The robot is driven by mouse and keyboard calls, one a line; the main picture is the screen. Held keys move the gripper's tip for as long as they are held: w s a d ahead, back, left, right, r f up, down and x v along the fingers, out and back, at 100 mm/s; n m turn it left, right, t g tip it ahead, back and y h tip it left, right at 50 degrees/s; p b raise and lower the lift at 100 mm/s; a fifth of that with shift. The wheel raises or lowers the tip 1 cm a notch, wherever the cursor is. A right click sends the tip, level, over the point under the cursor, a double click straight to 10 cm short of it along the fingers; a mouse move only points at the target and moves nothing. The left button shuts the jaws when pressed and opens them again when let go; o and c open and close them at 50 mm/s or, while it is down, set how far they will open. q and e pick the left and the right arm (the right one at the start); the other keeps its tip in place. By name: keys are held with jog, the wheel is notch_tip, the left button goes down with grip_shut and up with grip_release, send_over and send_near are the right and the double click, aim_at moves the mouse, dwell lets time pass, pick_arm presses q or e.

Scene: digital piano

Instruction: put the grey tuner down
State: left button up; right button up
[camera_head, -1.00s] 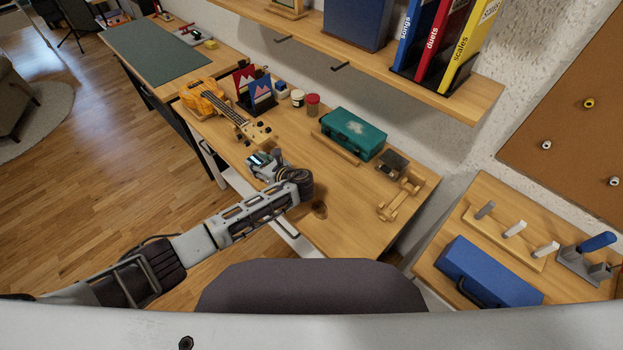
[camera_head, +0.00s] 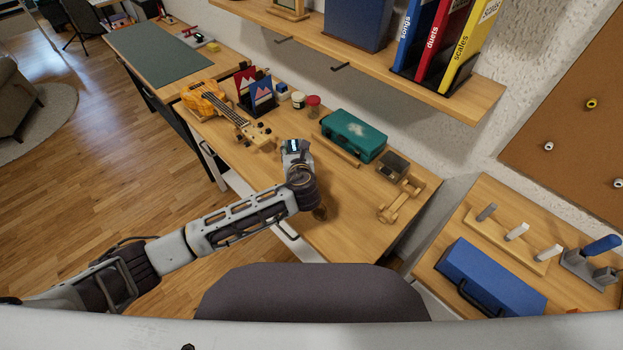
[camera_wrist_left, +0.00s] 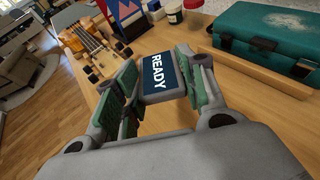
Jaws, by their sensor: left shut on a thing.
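The grey tuner (camera_wrist_left: 165,98) has a dark blue screen reading "READY" and shows between my left gripper's green-padded fingers in the left wrist view. My left gripper (camera_head: 296,152) is shut on it. In the head view the tuner (camera_head: 292,146) is small and partly hidden by the gripper. It is over the middle of the wooden desk (camera_head: 350,228), right of the ukulele's headstock. I cannot tell whether its underside touches the desk. My right gripper is not in view.
An orange ukulele (camera_head: 207,97) lies to the left. Picture cards (camera_head: 262,92), two small jars (camera_head: 313,104) and a teal case (camera_head: 352,136) with a wooden strip before it stand behind. A dark box (camera_head: 392,166) and wooden stand (camera_head: 400,202) are right. The front desk surface is clear.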

pick_arm(q)
jog(key=shift+w+d+r+m+h, duration=0.1)
jog(key=shift+d+r+m+h, duration=0.1)
jog(key=shift+d+m+h, duration=0.5)
jog(key=shift+d+r+m+h, duration=0.15)
jog(key=shift+d+m+h, duration=0.25)
jog(key=shift+d, duration=0.45)
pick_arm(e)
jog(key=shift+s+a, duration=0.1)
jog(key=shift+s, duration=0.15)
pick_arm(q)
notch_tip(320, 180, down, 5)
jog(key=shift+f+b, duration=0.15)
jog(key=shift+b, duration=0.25)
jog(key=shift+f, duration=0.5)
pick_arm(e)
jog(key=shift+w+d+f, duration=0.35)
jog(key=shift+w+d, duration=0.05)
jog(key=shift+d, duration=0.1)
